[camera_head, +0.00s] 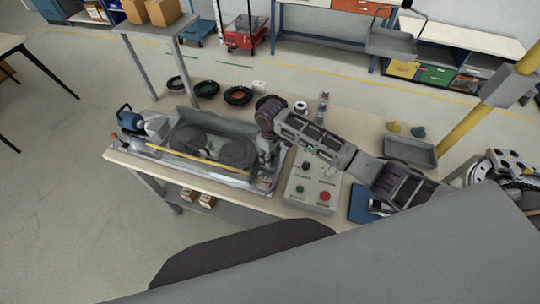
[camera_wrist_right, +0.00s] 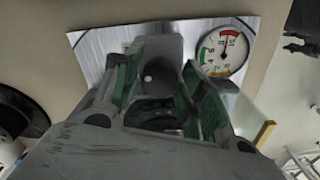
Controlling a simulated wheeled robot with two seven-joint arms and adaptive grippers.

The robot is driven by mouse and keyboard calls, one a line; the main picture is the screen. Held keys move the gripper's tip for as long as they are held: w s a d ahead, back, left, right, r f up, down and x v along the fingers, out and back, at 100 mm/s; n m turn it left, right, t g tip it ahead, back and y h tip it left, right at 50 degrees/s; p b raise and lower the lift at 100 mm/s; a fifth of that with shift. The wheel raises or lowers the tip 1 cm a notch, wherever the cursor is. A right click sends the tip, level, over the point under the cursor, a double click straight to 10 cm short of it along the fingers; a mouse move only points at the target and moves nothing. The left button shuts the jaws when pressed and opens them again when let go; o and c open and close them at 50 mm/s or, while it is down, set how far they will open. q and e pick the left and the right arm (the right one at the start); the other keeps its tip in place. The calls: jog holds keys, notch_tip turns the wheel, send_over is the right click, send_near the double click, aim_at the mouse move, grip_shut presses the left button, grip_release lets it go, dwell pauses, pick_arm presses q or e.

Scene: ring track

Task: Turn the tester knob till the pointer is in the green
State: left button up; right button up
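In the right wrist view, a brushed-metal panel (camera_wrist_right: 90,42) carries a round white gauge (camera_wrist_right: 223,50). Its green band is on the left side, with red marking near the top. The thin pointer stands roughly upright, outside the green part at the left. In the head view my right gripper (camera_head: 268,150) points down beside the ring track (camera_head: 215,145). My left gripper is out of view.
A control box (camera_head: 312,190) with green and red buttons stands right of the track. Black rings (camera_head: 238,96) and a small bottle (camera_head: 323,100) are behind. A grey tray (camera_head: 411,151) sits at the right. A yellow post (camera_head: 480,118) rises beyond it.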

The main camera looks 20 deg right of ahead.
jog(key=c, duration=0.6)
jog(key=shift+o, duration=0.2)
jog(key=shift+n, duration=0.4)
jog(key=n, duration=1.1)
jog(key=shift+n, duration=0.3)
jog(key=o, duration=1.1)
jog(key=shift+d, duration=0.1)
jog(key=shift+c, duration=0.2)
